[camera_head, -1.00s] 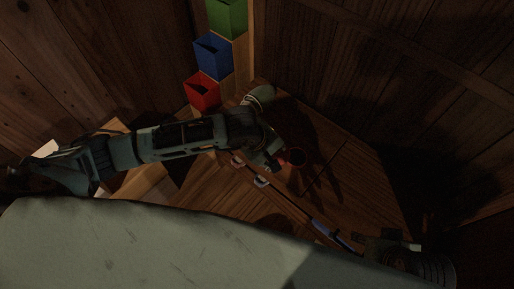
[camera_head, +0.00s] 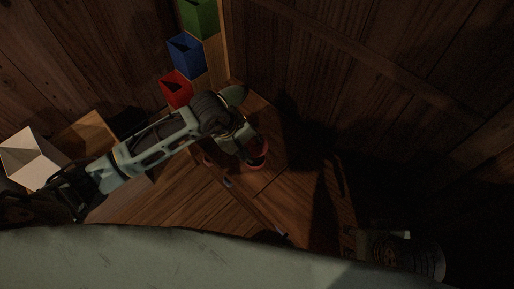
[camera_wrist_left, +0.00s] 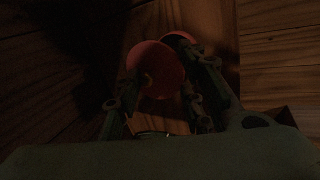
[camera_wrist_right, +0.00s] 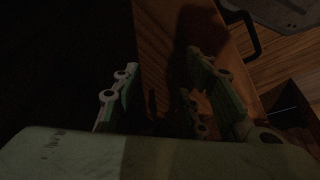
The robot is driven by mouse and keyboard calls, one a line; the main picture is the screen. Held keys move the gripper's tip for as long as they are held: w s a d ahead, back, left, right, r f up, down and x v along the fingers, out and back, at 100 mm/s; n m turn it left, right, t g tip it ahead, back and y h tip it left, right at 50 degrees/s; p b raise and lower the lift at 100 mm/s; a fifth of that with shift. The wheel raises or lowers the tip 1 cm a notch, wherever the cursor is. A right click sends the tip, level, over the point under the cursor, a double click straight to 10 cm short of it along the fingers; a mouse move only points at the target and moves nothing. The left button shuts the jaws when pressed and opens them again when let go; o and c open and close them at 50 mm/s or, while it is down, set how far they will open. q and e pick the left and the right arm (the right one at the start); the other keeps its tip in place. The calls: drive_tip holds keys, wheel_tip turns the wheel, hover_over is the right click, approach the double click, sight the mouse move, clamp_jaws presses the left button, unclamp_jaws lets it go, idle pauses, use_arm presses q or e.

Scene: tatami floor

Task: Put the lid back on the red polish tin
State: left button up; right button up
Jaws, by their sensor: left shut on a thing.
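The red polish tin (camera_head: 258,158) sits on the wooden top, round with a red rim, partly covered by my left gripper (camera_head: 246,150). In the left wrist view, a red disc that looks like the lid (camera_wrist_left: 155,68) is between the fingers of my left gripper (camera_wrist_left: 158,100), which is shut on it. A second red edge, apparently the tin (camera_wrist_left: 181,37), shows just behind the disc; I cannot tell whether they touch. My right gripper (camera_wrist_right: 158,95) is open and empty beside the wooden furniture; in the head view it is at the lower right.
Red (camera_head: 176,90), blue (camera_head: 187,54) and green (camera_head: 199,17) open boxes stand in a row at the back left. A white open box (camera_head: 32,158) is at the far left. Small handles (camera_head: 227,182) line the furniture's front edge. Wooden walls close off the back and right.

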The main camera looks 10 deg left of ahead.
use_arm(q)
drive_tip(key=shift+a+f, duration=0.15)
drive_tip(key=shift+f, duration=0.05)
drive_tip(key=shift+a+f, duration=0.1)
drive_tip(key=shift+f, duration=0.1)
drive_tip(key=shift+f+b, duration=0.25)
drive_tip(key=shift+b, duration=0.15)
drive_tip(key=shift+f, duration=0.45)
drive_tip(key=shift+f+b, duration=0.55)
drive_tip(key=shift+b, duration=0.1)
drive_tip(key=shift+f+b, duration=0.3)
drive_tip(key=shift+f, duration=0.15)
drive_tip(key=shift+f+b, duration=0.65)
drive_tip(key=shift+f, duration=0.3)
drive_tip(key=shift+f+b, duration=0.2)
drive_tip(key=shift+b, duration=0.15)
use_arm(e)
drive_tip(key=w+a+r+t+y, duration=0.1)
drive_tip(key=w+a+r+t, duration=0.2)
drive_tip(key=w+r+t, duration=0.3)
drive_tip(key=w+a+r+t+y, duration=0.2)
drive_tip(key=w+a+r+t, duration=0.2)
drive_tip(key=w+r, duration=0.5)
drive_tip(key=shift+w+a+r+n+t+y, duration=0.25)
drive_tip(key=shift+w+n+t+y, duration=0.05)
drive_tip(key=shift+w+t, duration=0.95)
